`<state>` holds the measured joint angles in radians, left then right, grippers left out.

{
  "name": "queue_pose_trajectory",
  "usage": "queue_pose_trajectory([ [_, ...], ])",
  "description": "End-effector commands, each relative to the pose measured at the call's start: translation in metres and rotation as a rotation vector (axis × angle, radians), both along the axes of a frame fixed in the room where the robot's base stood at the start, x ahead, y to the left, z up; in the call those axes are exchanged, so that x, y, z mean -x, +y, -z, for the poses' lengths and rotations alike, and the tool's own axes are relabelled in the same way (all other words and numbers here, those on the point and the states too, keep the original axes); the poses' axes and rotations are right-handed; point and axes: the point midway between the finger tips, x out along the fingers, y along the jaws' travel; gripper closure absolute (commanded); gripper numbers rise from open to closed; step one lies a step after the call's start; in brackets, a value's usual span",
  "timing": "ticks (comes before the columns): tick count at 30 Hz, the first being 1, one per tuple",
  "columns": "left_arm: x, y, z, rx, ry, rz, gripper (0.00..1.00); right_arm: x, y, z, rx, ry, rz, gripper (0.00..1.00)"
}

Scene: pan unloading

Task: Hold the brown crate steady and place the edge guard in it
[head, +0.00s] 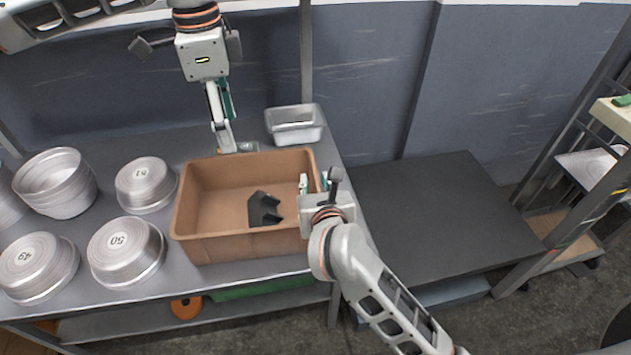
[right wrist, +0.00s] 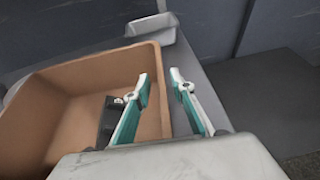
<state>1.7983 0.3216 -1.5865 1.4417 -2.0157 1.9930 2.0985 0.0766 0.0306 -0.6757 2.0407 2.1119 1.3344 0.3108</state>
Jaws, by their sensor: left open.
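The brown crate (head: 215,247) stands upright on the grey metal table; it fills the left of the right wrist view (right wrist: 60,85). A black notched piece, apparently the edge guard (head: 264,209), lies inside the crate, right of its middle; it shows partly behind a finger in the right wrist view (right wrist: 108,118). My right gripper (head: 314,181) is open at the crate's right wall, one finger on the inner side and one on the outer; contact is unclear. My left gripper (head: 236,148) is open at the crate's far wall, its fingertips partly hidden; I cannot tell whether it touches.
A small metal loaf pan (head: 295,124) stands behind the crate's right corner. Several round metal pans (head: 126,250) stand left of the crate. A dark, empty low platform (head: 440,215) lies to the right. A shelf rack (head: 590,170) stands at the far right.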

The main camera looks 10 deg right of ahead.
Motion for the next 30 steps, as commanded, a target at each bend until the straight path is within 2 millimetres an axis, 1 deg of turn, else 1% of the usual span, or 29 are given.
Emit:
queue_pose_trajectory([
  [6, 0.000, 0.000, 0.000, 0.000, 0.000, 0.000, 0.39, 0.001, 0.000, 0.000, 0.000, 0.000, 0.000, 0.76],
  [10, 0.000, 0.000, 0.000, 0.000, 0.000, 0.000, 0.39, 0.010, 0.001, -0.004, -0.002, 0.000, -0.001, 0.76],
  [14, 0.000, 0.000, 0.000, 0.000, 0.000, 0.000, 0.39, 0.029, 0.000, -0.011, -0.003, 0.001, -0.001, 0.76],
  [21, 0.000, 0.000, 0.000, 0.000, 0.000, 0.000, 0.39, 0.075, 0.001, -0.030, -0.004, 0.001, -0.001, 0.76],
  [24, 0.000, 0.000, 0.000, 0.000, 0.000, 0.000, 0.39, 0.090, 0.001, -0.037, -0.003, 0.001, -0.001, 0.76],
  [27, 0.000, 0.000, 0.000, 0.000, 0.000, 0.000, 0.39, 0.101, 0.001, -0.041, -0.002, 0.002, 0.000, 0.76],
  [30, 0.000, 0.000, 0.000, 0.000, 0.000, 0.000, 0.39, 0.108, 0.001, -0.045, -0.001, 0.000, -0.001, 0.76],
])
